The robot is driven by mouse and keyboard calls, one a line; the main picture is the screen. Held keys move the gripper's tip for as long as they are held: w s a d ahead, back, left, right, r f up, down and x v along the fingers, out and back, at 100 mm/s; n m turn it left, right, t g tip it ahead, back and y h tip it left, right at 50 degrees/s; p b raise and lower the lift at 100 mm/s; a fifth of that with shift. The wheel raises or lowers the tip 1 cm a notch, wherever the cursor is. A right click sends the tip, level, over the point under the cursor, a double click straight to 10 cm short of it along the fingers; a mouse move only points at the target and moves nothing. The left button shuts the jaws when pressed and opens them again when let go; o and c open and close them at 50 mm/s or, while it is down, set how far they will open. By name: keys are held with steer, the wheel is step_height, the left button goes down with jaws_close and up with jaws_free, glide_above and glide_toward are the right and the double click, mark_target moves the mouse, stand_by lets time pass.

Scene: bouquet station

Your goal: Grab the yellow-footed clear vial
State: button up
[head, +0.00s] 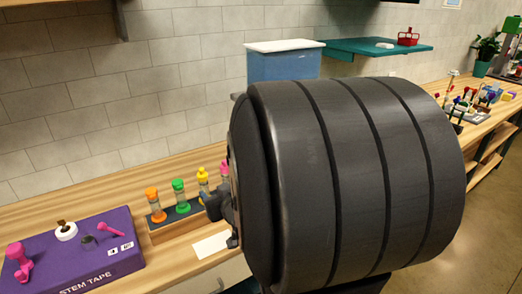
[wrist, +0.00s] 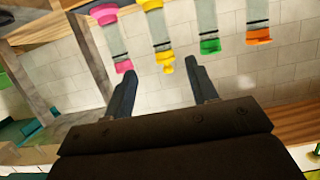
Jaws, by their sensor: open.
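The yellow-footed clear vial (head: 203,184) stands in a wooden rack (head: 178,228) between the green vial (head: 180,194) and the pink vial (head: 225,172). In the wrist view the yellow vial (wrist: 157,30) shows clear glass with yellow ends, roughly in line with the gap between my fingers. My gripper (wrist: 161,72) is open, with nothing between its fingers. In the head view my gripper (head: 214,206) is close to the yellow vial's lower part and partly hides it. Whether they touch cannot be told.
The orange vial (head: 155,204) stands at the rack's left end. A purple box (head: 75,262) with small pink and dark items lies left of it. A white card (head: 211,246) lies in front of the rack. My dark arm hides much of the bench to the right.

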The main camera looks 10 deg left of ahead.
mark_target(205, 183)
steer(key=x, duration=1)
steer(key=shift+a+f, duration=0.15)
steer(key=shift+a, duration=0.1)
jaws_close()
